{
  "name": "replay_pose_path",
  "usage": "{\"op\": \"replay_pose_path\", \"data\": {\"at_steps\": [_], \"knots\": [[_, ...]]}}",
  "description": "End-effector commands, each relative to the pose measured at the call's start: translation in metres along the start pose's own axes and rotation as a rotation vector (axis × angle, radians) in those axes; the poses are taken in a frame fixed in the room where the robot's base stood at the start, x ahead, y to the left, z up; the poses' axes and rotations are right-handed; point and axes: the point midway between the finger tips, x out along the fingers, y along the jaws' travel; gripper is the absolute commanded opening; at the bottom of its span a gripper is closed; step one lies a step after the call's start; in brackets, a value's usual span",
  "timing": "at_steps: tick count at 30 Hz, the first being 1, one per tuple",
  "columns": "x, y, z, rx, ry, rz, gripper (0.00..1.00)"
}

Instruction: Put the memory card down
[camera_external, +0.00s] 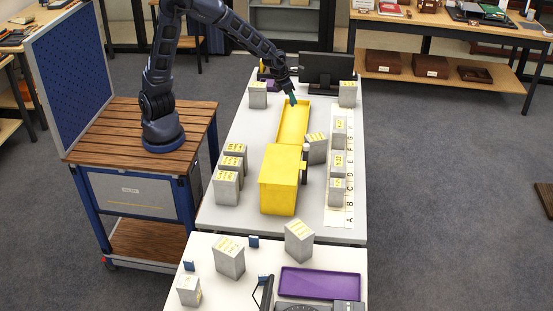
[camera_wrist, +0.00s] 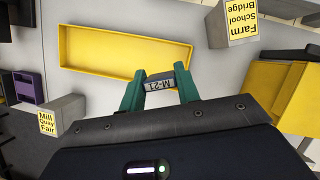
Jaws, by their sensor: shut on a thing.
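My gripper (camera_external: 292,99) is over the far end of the long yellow tray (camera_external: 293,122) on the white table. In the wrist view, the green fingers of my gripper (camera_wrist: 160,88) are shut on the memory card (camera_wrist: 158,77), a small dark piece with a pale label, upside down in the picture and seeming to read M-21. The card overlaps the lower right edge of the yellow tray (camera_wrist: 125,45) in the wrist view. The tray looks empty. I cannot tell the card's height above it. In the external view the card is too small to make out.
A tall yellow box (camera_external: 278,190) stands at the tray's near end. A grey archival box (camera_external: 317,148) stands right of the tray, and others line both table sides. A lettered strip (camera_external: 350,190) runs along the right. A black monitor (camera_external: 327,70) stands at the back.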

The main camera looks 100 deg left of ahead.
Motion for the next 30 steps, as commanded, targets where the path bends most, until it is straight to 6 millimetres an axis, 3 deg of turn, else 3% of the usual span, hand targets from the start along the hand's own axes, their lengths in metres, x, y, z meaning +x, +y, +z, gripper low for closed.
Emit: {"op": "replay_pose_path", "data": {"at_steps": [30], "knots": [[0.090,0.001,-0.037,-0.002,0.001,0.000,0.10]]}}
